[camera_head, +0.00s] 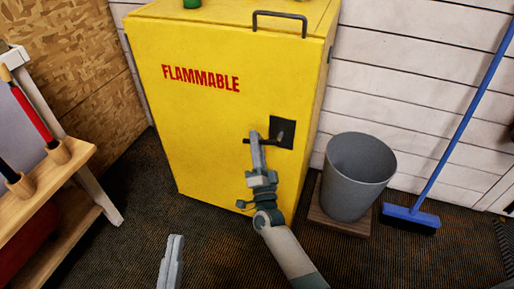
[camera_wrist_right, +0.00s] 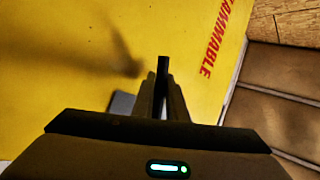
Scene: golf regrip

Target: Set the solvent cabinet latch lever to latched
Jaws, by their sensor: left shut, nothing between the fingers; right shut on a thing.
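The yellow solvent cabinet (camera_head: 215,125) stands against the wall with its door shut and a red FLAMMABLE label. A black latch plate (camera_head: 283,132) sits on the right side of the door. The dark latch lever (camera_head: 246,141) lies about level, pointing left from the plate. My right gripper (camera_head: 256,138) is shut on the lever and hides part of it. In the right wrist view the dark lever (camera_wrist_right: 163,66) shows between the fingertips (camera_wrist_right: 162,90), with the yellow door behind. My left gripper (camera_head: 176,240) is shut and empty, low in front of the cabinet.
A grey bin (camera_head: 357,180) stands on a wooden base right of the cabinet. A blue broom (camera_head: 410,215) leans on the white wall further right. A wooden bench (camera_head: 60,175) with a club rack is at the left. The dark floor between is clear.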

